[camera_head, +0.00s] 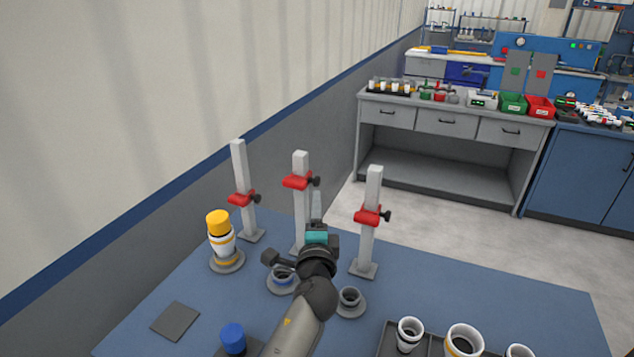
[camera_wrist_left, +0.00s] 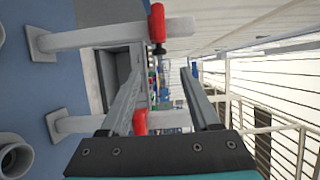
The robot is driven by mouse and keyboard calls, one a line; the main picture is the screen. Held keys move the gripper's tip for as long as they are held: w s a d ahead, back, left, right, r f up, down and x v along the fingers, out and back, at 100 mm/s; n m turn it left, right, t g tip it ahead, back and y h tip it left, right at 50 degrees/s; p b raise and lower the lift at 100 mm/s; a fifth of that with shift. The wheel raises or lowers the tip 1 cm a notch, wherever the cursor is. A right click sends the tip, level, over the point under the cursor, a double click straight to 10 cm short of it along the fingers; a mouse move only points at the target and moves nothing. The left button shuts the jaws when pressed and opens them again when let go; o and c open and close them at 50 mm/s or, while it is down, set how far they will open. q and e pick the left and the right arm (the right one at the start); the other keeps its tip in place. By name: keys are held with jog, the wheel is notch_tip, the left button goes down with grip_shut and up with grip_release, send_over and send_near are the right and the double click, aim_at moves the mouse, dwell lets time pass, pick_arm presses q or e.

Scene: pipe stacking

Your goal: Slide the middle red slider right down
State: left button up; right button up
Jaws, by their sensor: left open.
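Three grey posts stand on the blue table, each with a red slider and a dark knob. The middle red slider (camera_head: 298,181) sits high on the middle post (camera_head: 300,218). In the left wrist view the picture is turned sideways, and what looks like this slider (camera_wrist_left: 157,25) is at the top, outside the fingers. My left gripper (camera_head: 316,207) is open and empty, pointing away, between the middle and right posts and below the middle slider's height. It hides part of the middle post's foot. My right gripper is not in view.
The left slider (camera_head: 243,199) and right slider (camera_head: 368,216) flank the middle one. A yellow-topped pipe (camera_head: 221,238) stands at the left. A blue-topped piece (camera_head: 232,338) and a dark tray of pipes (camera_head: 390,342) are at the front. The wall is close on the left.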

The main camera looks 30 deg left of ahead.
aim_at(317, 184)
pick_arm(q)
jog(key=b+x, duration=0.2)
jog(key=x, duration=1)
jog(key=shift+w+a, duration=0.1)
jog(key=shift+w, duration=0.05)
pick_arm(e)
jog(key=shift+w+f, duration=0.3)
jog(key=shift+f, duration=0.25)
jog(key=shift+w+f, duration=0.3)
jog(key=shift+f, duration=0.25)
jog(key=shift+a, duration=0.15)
pick_arm(q)
jog(key=shift+c, duration=1.2)
grip_shut()
